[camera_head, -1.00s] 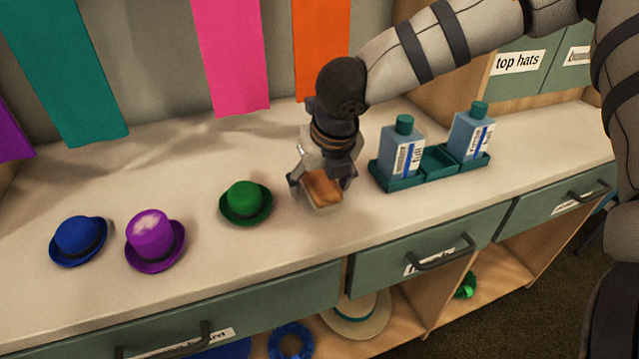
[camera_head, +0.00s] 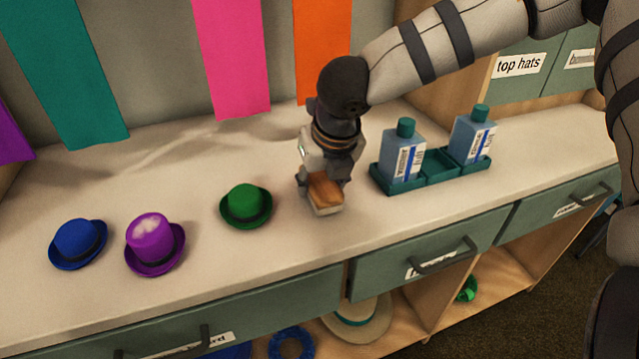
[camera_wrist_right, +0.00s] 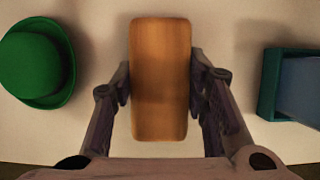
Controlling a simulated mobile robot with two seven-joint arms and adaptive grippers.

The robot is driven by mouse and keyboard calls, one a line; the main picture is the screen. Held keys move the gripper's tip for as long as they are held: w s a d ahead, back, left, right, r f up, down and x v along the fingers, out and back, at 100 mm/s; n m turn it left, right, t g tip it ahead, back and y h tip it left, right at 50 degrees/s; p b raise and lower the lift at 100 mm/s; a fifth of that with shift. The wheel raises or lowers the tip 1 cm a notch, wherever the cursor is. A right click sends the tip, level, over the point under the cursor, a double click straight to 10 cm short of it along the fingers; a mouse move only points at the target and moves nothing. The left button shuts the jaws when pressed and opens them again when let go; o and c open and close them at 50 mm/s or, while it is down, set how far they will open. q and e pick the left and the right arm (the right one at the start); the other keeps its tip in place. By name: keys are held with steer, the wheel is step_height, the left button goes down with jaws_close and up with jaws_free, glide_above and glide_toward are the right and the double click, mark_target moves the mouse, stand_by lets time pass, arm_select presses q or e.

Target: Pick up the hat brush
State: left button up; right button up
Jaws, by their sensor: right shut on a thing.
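The hat brush (camera_head: 325,191) has a brown wooden back and a pale lower edge. It is at the counter's middle, between the green hat and the teal tray. In the right wrist view the brush (camera_wrist_right: 160,80) lies lengthwise between the two fingers. My right gripper (camera_head: 324,182) points down over it and is shut on its sides; the fingers also show in the right wrist view (camera_wrist_right: 160,88). I cannot tell whether the brush touches the counter. My left gripper is not in view.
A green hat (camera_head: 247,205), a purple top hat (camera_head: 153,243) with a pale patch and a blue hat (camera_head: 78,243) stand to the left. A teal tray (camera_head: 438,168) at right holds two blue bottles (camera_head: 402,152), (camera_head: 472,136). Drawers (camera_head: 428,257) line the counter's front.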

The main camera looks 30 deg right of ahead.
mark_target(321, 178)
step_height(321, 178, up, 4)
steer(key=shift+r+p, duration=0.15)
steer(key=shift+p, duration=0.45)
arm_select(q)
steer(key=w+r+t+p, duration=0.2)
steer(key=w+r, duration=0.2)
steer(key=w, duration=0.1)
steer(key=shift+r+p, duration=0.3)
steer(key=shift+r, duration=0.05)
arm_select(e)
steer(key=s+d+r, duration=0.7)
steer(key=s+r, duration=0.1)
steer(key=s, duration=0.3)
steer(key=shift+s+d+r, duration=0.3)
steer(key=shift+d, duration=0.1)
